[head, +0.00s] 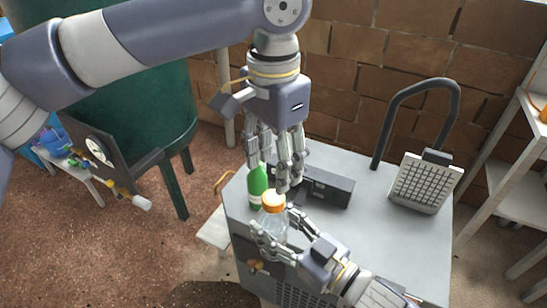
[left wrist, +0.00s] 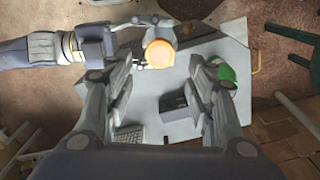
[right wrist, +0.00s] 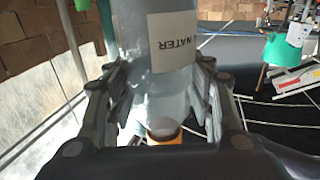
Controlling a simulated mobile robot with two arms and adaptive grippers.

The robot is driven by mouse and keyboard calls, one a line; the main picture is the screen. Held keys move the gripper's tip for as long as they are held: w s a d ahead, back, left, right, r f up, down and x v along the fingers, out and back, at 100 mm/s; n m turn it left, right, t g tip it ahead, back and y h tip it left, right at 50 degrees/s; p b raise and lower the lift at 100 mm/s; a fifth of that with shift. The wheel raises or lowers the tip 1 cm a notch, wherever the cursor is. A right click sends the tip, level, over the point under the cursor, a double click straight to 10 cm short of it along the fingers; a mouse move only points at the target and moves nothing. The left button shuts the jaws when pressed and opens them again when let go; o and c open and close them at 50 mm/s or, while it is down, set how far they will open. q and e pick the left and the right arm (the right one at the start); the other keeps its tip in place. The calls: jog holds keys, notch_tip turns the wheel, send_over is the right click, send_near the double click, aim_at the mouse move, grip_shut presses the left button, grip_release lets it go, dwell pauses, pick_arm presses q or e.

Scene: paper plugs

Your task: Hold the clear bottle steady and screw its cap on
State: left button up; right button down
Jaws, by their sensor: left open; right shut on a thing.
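The clear bottle (head: 272,228) stands upright near the front left of the grey table, with its orange cap (head: 273,201) at the top of its neck. I cannot tell how tightly the cap sits. My right gripper (head: 268,238) is shut around the bottle's body from the front right. In the right wrist view the bottle (right wrist: 150,85) fills the space between the fingers, with a white WATER label. My left gripper (head: 280,182) points down, open, just above the cap. In the left wrist view the cap (left wrist: 160,53) shows beyond the open fingers, with nothing between them.
A green bottle (head: 257,187) stands close behind the clear bottle. A black box (head: 325,186) lies behind on the grey table (head: 365,235). A grey mesh panel with a dark curved handle (head: 425,183) is at the right. The table's right front is clear.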

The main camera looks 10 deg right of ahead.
aim_at(273, 197)
pick_arm(q)
notch_tip(273, 197, down, 8)
jog(key=shift+r, duration=0.15)
dwell(0.3)
jog(key=c, duration=1.1)
jog(key=shift+m, duration=1)
jog(key=o, duration=1.1)
jog(key=shift+o, duration=0.2)
